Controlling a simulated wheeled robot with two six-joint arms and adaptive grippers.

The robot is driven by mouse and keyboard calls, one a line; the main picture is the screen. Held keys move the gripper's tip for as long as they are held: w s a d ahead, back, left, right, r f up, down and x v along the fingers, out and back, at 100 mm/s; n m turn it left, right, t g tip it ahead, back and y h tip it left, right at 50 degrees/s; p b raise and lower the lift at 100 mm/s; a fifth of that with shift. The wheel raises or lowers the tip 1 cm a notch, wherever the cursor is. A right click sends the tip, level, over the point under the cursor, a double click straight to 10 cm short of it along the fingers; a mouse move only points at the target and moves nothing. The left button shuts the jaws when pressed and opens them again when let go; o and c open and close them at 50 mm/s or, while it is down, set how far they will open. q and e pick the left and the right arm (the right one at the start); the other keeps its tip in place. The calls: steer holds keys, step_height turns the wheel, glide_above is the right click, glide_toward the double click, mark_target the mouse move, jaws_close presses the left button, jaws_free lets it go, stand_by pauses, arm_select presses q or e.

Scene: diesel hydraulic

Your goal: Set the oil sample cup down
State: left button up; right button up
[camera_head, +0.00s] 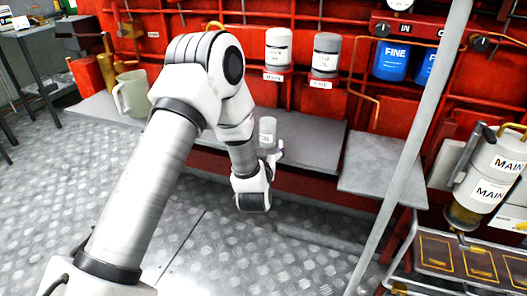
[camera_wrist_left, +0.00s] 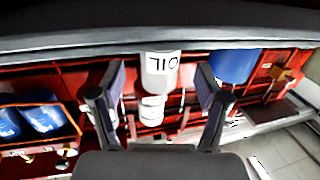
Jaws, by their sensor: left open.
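The oil sample cup (camera_head: 267,132) is a small pale cup labelled OIL. It stands upright on the grey shelf (camera_head: 310,146) below the red panel. My left gripper (camera_head: 272,153) is at the shelf's front edge, close to the cup. In the left wrist view, which is upside down, the cup (camera_wrist_left: 160,72) shows between the two spread fingers of my left gripper (camera_wrist_left: 161,82). Gaps show on both sides of it, so the gripper is open. How deep the cup sits between the fingers I cannot tell. My right gripper is not in view.
A beige jug (camera_head: 131,94) stands left on the shelf. A grey pole (camera_head: 412,145) crosses the right side. The shelf right of the cup is clear.

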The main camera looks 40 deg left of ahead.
arm_select(q)
steer(key=v, duration=0.5)
steer(key=s+d+f+m+g+h, duration=0.1)
steer(key=s+d+f+g+h, duration=0.3)
steer(key=f, duration=0.5)
steer(key=s+d+f+m+g+h, duration=0.1)
steer(key=s+d+f+m+g, duration=0.15)
steer(key=s+f, duration=0.45)
steer(key=s+d+f+m+g+h, duration=0.1)
steer(key=s+d+f+g, duration=0.2)
steer(key=s+f, duration=0.3)
steer(key=s+d+f+g+h, duration=0.2)
steer(key=s+f+g, duration=0.4)
steer(key=s, duration=0.8)
steer(key=shift+s+d+f+m, duration=0.4)
steer(key=shift+d+f, duration=0.1)
steer(key=shift+d, duration=0.4)
steer(key=shift+c, duration=0.3)
